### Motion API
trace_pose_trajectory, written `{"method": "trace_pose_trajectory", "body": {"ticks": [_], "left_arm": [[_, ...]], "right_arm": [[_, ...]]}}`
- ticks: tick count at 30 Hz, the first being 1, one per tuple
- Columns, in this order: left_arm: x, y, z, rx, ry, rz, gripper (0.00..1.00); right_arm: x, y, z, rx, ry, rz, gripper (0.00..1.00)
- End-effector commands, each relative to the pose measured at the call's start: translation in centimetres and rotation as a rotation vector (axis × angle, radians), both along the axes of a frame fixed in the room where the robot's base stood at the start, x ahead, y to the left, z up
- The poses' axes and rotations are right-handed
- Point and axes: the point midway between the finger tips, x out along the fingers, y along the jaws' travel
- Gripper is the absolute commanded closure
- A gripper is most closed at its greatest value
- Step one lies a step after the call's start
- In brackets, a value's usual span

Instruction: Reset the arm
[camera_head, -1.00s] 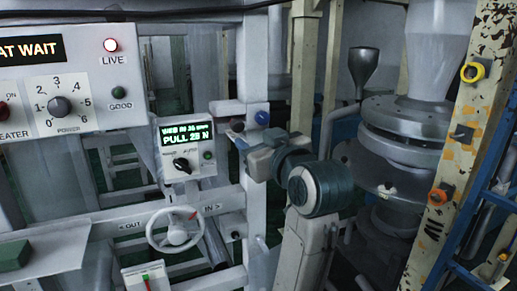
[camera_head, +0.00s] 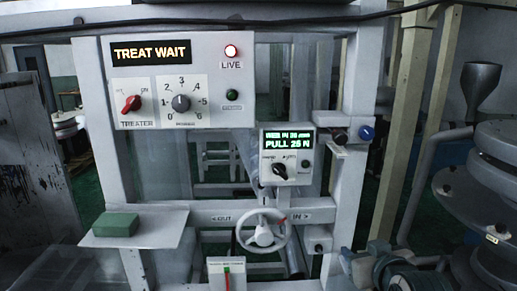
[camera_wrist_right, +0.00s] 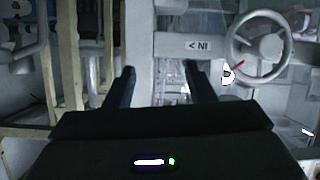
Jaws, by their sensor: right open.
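My right arm (camera_head: 385,268) shows low at the right of the head view, in front of the frame's lower right post. Its gripper (camera_wrist_right: 159,72) shows in the right wrist view with two dark fingers apart and nothing between them. The fingers point toward a pale frame bar with an "IN" label (camera_wrist_right: 197,45). The spoked handwheel (camera_wrist_right: 256,47) is to the right of the fingers and apart from them; it also shows in the head view (camera_head: 263,232). My left gripper is not in view.
The treater panel (camera_head: 165,82) reads "TREAT WAIT", with a red knob, a grey dial and a lit red LIVE lamp. A small box (camera_head: 287,155) reads "PULL 25 N". A green block (camera_head: 116,224) lies on a shelf (camera_head: 150,232). Round machinery (camera_head: 490,180) stands at right.

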Motion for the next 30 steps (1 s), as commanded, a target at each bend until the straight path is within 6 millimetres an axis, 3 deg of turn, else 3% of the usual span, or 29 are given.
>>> {"method": "trace_pose_trajectory", "body": {"ticks": [1,3,8,12,18,27,28,30], "left_arm": [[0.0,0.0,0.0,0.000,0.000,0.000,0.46],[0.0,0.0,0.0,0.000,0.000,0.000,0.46],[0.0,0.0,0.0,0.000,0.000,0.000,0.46],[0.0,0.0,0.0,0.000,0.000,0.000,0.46],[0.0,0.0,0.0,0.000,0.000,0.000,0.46],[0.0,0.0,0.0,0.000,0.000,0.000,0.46],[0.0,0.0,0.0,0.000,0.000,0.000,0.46],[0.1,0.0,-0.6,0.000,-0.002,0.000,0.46]], "right_arm": [[-1.2,-0.4,-3.3,-0.004,0.068,-0.008,0.50],[-2.9,-0.9,-7.0,-0.005,0.149,-0.020,0.50],[-7.8,-1.9,-14.9,-0.012,0.333,-0.045,0.50],[-13.2,-2.8,-20.8,-0.022,0.492,-0.064,0.50],[-19.9,-3.7,-26.0,-0.034,0.659,-0.083,0.50],[-27.6,-4.6,-30.0,-0.052,0.835,-0.101,0.50],[-28.4,-4.7,-30.3,-0.053,0.852,-0.103,0.50],[-27.3,-4.8,-33.1,-0.050,0.854,-0.106,0.50]]}}
